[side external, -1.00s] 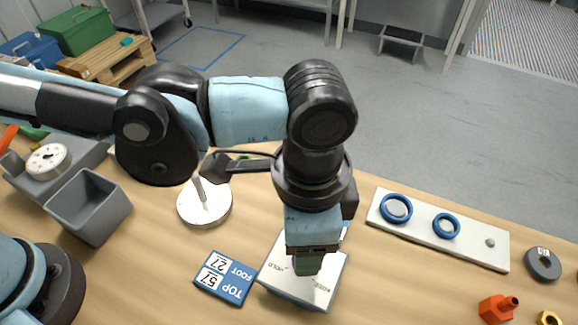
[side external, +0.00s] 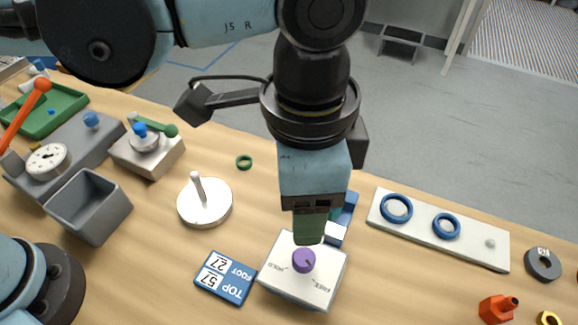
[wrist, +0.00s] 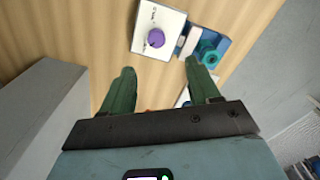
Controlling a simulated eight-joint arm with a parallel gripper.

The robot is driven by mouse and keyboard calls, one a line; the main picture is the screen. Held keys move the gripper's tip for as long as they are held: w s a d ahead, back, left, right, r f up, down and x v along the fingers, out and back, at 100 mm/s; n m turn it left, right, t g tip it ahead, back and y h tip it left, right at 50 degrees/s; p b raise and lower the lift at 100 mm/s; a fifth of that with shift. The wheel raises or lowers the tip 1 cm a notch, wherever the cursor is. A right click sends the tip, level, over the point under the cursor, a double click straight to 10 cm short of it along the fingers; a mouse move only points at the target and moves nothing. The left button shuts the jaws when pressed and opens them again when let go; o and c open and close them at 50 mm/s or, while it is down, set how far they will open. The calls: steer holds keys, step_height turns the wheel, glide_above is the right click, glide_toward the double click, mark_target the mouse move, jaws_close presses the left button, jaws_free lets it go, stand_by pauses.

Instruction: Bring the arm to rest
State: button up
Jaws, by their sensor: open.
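My gripper (side external: 311,236) hangs pointing down over the table, above a white box with a purple knob (side external: 304,260). In the side external view its fingers overlap the far edge of the box's top panel (side external: 285,275).
A blue card (side external: 226,278) lies left of the box. A blue block (side external: 346,210) stands behind it. A white board with blue rings (side external: 440,232) lies right.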

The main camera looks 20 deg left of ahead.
steer(key=w+a+n+t+h, duration=0.1)
steer(key=w+a+n, duration=0.2)
steer(key=w+a, duration=0.5)
steer(key=a+f+n+t, duration=0.1)
steer(key=a+n+t, duration=0.1)
steer(key=a, duration=0.7)
steer(key=s+a+f+n+t, duration=0.1)
steer(key=a+n, duration=0.3)
steer(key=a, duration=0.5)
steer(key=s+a+f+n+t+y, duration=0.1)
steer(key=a+f+n+t, duration=0.1)
steer(key=a, duration=0.7)
steer(key=shift+a+n+t, duration=0.15)
steer(key=shift+n+t, duration=0.45)
steer(key=shift+n, duration=0.1)
